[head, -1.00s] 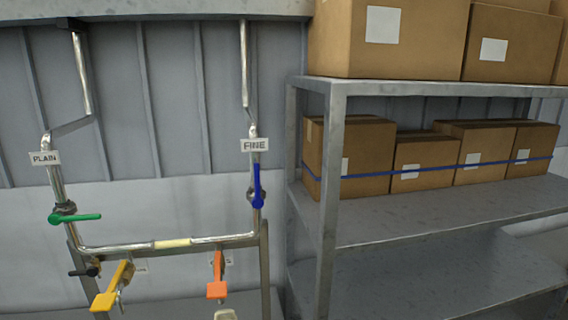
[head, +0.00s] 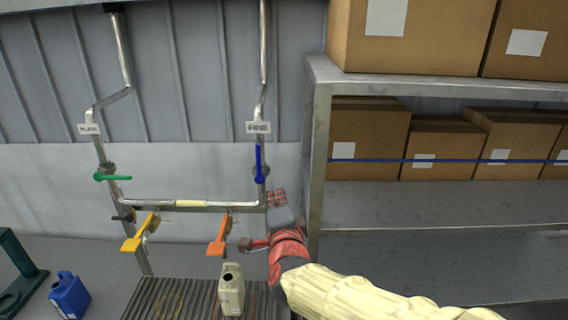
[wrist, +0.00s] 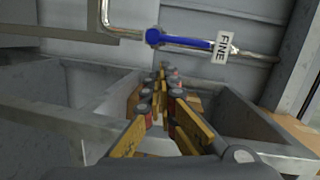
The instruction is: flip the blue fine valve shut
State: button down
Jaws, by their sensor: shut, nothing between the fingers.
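The blue fine valve (head: 260,165) sits on the right-hand pipe under the FINE label (head: 258,127). Its lever stands upright, in line with the pipe, with its pivot near the lower end. In the wrist view the blue lever (wrist: 185,41) lies sideways along the pipe, beyond and above my fingers. My gripper (wrist: 160,88) is shut and empty, its yellow fingers together. It does not touch the lever there. In the head view my red wrist and hand are below and right of the valve; the fingertips are hard to make out.
A green lever (head: 112,177) lies across the PLAIN pipe at left. Yellow (head: 139,232) and orange (head: 219,236) levers hang below the cross pipe. A beige jug (head: 231,290) stands on a grate. A metal shelf (head: 318,150) with boxes stands close right of my arm.

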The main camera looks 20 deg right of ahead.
aim_at(259, 161)
jog(key=d+r+m+h, duration=0.1)
jog(key=d+r+m+t, duration=0.1)
jog(key=r+m, duration=0.1)
jog(key=shift+s+d+r+h, duration=0.15)
jog(key=shift+d+h, duration=0.1)
jog(key=shift+h, duration=0.15)
jog(key=w+p, duration=0.4)
jog(key=w, duration=0.7)
jog(key=shift+w+a, duration=0.35)
jog(key=shift+a, duration=0.1)
jog(key=shift+w+a, duration=0.1)
